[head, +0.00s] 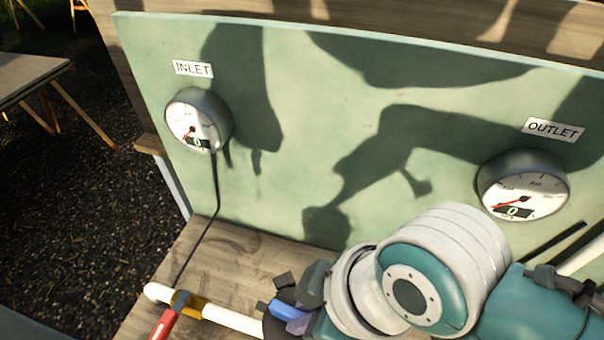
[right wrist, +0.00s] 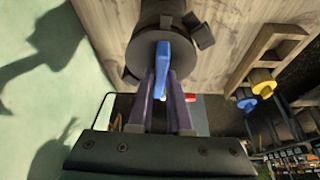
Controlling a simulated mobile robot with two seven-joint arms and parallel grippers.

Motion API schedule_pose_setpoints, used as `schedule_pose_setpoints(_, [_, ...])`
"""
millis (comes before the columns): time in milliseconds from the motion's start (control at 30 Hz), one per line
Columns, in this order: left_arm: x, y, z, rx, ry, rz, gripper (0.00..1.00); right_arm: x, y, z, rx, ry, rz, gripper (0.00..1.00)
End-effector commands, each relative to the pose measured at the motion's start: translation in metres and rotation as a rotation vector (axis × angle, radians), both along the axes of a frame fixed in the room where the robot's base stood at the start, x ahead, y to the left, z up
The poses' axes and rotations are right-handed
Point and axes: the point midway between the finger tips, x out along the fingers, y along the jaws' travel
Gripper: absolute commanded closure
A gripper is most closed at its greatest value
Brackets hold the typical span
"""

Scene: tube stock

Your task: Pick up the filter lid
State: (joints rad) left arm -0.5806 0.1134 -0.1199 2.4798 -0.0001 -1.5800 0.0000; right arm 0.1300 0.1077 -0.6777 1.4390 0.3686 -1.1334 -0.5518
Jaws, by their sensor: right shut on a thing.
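The filter lid (right wrist: 140,62) shows in the right wrist view as a dark round piece with lugs at its rim and a blue grip (right wrist: 162,60) across its middle. My right gripper (right wrist: 162,78) is shut on the blue grip, with one purple finger on each side. In the head view my right gripper (head: 292,318) is at the bottom centre, with the blue grip (head: 280,309) at its fingers. My arm and the frame edge hide much of the lid there. I cannot tell whether the lid is seated or lifted. My left gripper is not in view.
A white pipe (head: 232,319) with a yellow fitting (head: 187,303) and red handle (head: 164,324) lies left of my gripper. A green panel (head: 300,130) stands behind with an inlet gauge (head: 196,122) and an outlet gauge (head: 523,187). Wooden bench top (head: 238,255) is bare before it.

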Motion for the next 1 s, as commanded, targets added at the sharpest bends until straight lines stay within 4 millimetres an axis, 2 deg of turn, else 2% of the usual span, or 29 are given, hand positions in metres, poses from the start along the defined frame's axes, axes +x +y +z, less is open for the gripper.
schedule_pose_setpoints(167, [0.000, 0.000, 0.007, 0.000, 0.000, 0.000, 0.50, 0.000, 0.000, 0.028, 0.001, -0.005, 0.002, 1.00])
schedule_pose_setpoints(267, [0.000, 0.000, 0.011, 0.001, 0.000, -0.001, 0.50, 0.001, 0.000, 0.054, 0.002, -0.007, 0.003, 1.00])
schedule_pose_setpoints(500, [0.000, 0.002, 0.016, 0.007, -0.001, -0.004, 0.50, 0.002, 0.001, 0.129, 0.004, -0.010, 0.001, 1.00])
schedule_pose_setpoints(600, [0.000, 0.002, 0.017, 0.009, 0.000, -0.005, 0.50, 0.002, 0.001, 0.153, 0.003, -0.008, 0.002, 1.00])
schedule_pose_setpoints(800, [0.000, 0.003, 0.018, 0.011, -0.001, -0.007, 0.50, 0.001, 0.001, 0.184, 0.003, -0.004, 0.000, 1.00])
schedule_pose_setpoints(1000, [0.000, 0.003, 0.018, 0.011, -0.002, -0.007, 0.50, 0.000, 0.000, 0.193, 0.001, 0.000, 0.000, 1.00])
